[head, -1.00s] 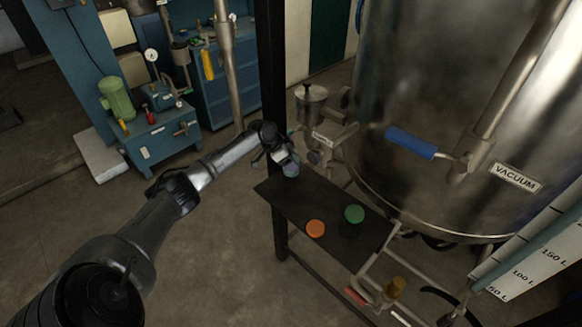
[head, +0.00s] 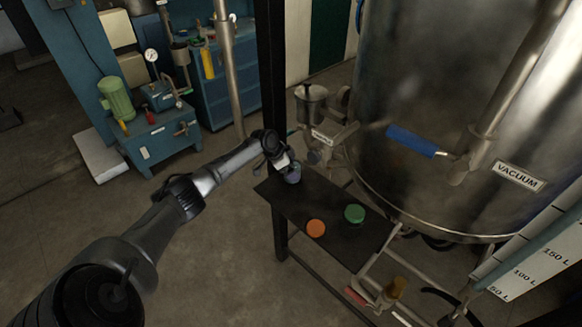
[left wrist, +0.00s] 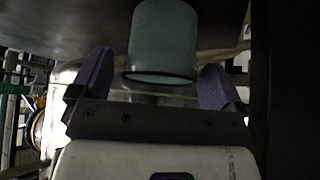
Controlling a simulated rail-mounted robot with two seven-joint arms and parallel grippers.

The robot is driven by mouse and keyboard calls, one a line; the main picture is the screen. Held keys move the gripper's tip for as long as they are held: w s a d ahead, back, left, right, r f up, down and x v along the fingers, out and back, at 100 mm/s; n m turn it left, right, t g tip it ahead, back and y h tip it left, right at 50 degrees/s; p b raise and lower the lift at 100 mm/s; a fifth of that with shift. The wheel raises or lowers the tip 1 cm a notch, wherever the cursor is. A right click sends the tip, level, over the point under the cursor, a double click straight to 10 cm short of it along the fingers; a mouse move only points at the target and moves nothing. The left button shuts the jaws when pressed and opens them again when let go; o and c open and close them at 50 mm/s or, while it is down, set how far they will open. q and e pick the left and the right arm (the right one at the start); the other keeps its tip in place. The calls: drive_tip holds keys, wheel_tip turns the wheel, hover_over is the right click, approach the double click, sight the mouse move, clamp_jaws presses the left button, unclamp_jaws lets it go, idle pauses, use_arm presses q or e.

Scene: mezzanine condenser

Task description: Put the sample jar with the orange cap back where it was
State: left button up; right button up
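The orange cap (head: 316,228) of a sample jar shows from above on a dark shelf (head: 290,212); the jar body is hidden under it. A green cap (head: 354,213) is beside it to the right. My left gripper (head: 293,174) is at the shelf's far left corner, apart from both caps. In the left wrist view its two purple fingers (left wrist: 160,88) are spread, with a grey-teal cylinder (left wrist: 163,42) and something clear below it between them. I cannot tell whether the fingers touch anything. My right gripper is not in view.
A large steel vessel (head: 430,110) with a blue-handled valve (head: 411,141) stands right behind the shelf. A dark post (head: 272,70) rises beside my left gripper. Pipework and a yellow-brown fitting (head: 395,288) are at the shelf's near right. Floor left of the shelf is clear.

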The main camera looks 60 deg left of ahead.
use_arm(q)
drive_tip(key=shift+r, duration=0.1)
drive_tip(key=shift+r, duration=0.2)
drive_tip(key=p+v, duration=0.1)
drive_tip(key=v, duration=1)
drive_tip(key=shift+s+r+p, duration=0.25)
drive_tip(key=shift+r+p, duration=0.1)
drive_tip(key=shift+p, duration=0.05)
